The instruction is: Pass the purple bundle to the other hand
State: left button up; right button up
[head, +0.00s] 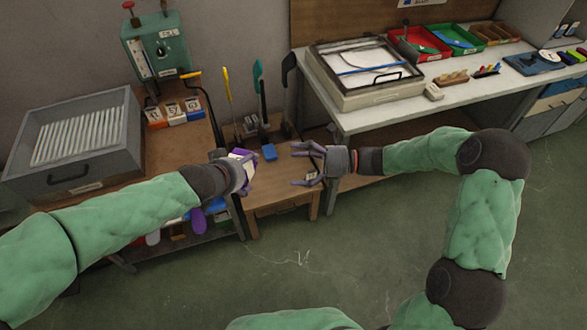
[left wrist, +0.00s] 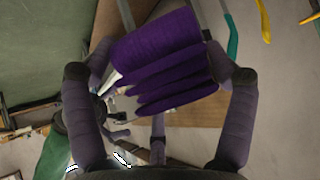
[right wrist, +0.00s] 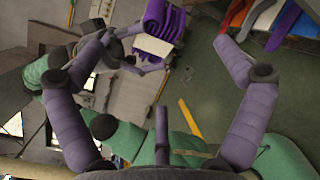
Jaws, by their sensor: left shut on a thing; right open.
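The purple bundle (left wrist: 165,65) is a stack of folded purple fabric. In the left wrist view it sits between the fingers of my left gripper (left wrist: 160,85), which is shut on it. In the head view the bundle (head: 243,155) shows partly behind my left gripper (head: 240,170), over the small wooden table. My right gripper (head: 308,164) is open and empty, a short gap to the right of the bundle.
The small wooden table (head: 275,198) lies below both grippers, with a blue block (head: 269,152) and upright tools at its back. A white workbench (head: 350,122) with a framed box (head: 365,75) stands at right. A grey tray (head: 80,140) is at left. Green floor in front is clear.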

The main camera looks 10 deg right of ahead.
aim_at(251, 166)
jog(key=a+m, duration=0.4)
jog(key=a+m+t, duration=0.1)
jog(key=a+m, duration=0.3)
jog(key=s+a+m, duration=0.1)
jog(key=a+m, duration=0.3)
jog(key=a, duration=0.1)
jog(key=shift+r+m+t, duration=0.3)
jog(key=shift+r+t, duration=0.05)
jog(key=shift+t, duration=0.05)
jog(key=shift+d, duration=0.1)
jog(key=c, duration=1.1)
pick_arm(q)
jog(key=o, duration=1)
jog(key=shift+o, duration=0.2)
